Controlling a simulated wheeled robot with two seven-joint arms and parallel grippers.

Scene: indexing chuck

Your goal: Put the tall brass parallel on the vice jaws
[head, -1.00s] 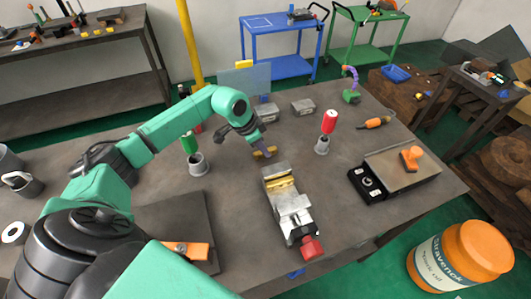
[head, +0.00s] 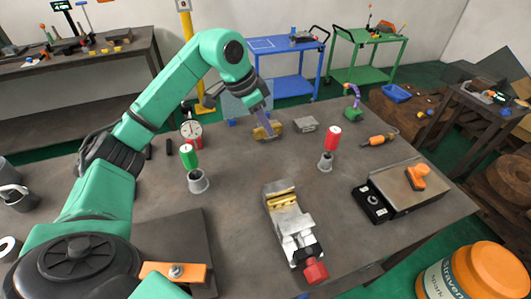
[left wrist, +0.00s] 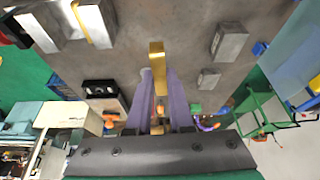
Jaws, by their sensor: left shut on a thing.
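My left gripper (head: 265,125) is shut on a brass parallel (head: 275,128), held behind the vice. In the left wrist view the parallel (left wrist: 157,62) stands out between the two purple fingers (left wrist: 158,95). The vice (head: 290,225) stands on the table in front of the gripper, its red handle toward me. A brass piece (head: 282,199) lies at its jaws; this also shows at the top left of the left wrist view (left wrist: 82,22). The held parallel is apart from the vice. My right gripper is not in view.
A grey block (head: 305,124) lies right of the gripper. A black-and-grey plate device (head: 400,190) lies further right. A dial gauge (head: 191,130) stands at back left.

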